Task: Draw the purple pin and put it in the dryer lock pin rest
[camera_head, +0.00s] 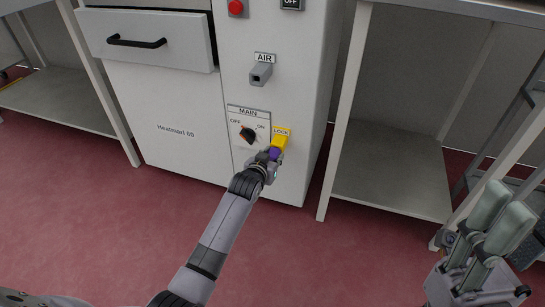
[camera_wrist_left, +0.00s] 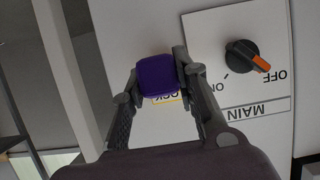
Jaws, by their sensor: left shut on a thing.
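The purple pin (camera_head: 274,154) is at the yellow lock block (camera_head: 281,142) under the LOCK label on the dryer front (camera_head: 182,98). My left gripper (camera_head: 271,158) is shut on the pin. In the left wrist view the purple head of the pin (camera_wrist_left: 158,76) sits between the two fingers (camera_wrist_left: 160,78) and hides most of the LOCK label (camera_wrist_left: 168,98). How far the pin sits in the lock cannot be told. I cannot make out the lock pin rest.
The MAIN switch (camera_head: 248,133) is just left of the lock, and the AIR valve (camera_head: 261,73) is above it. An open drawer (camera_head: 150,42) juts out at upper left. A table leg (camera_head: 344,120) stands right of the dryer. The red floor in front is clear.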

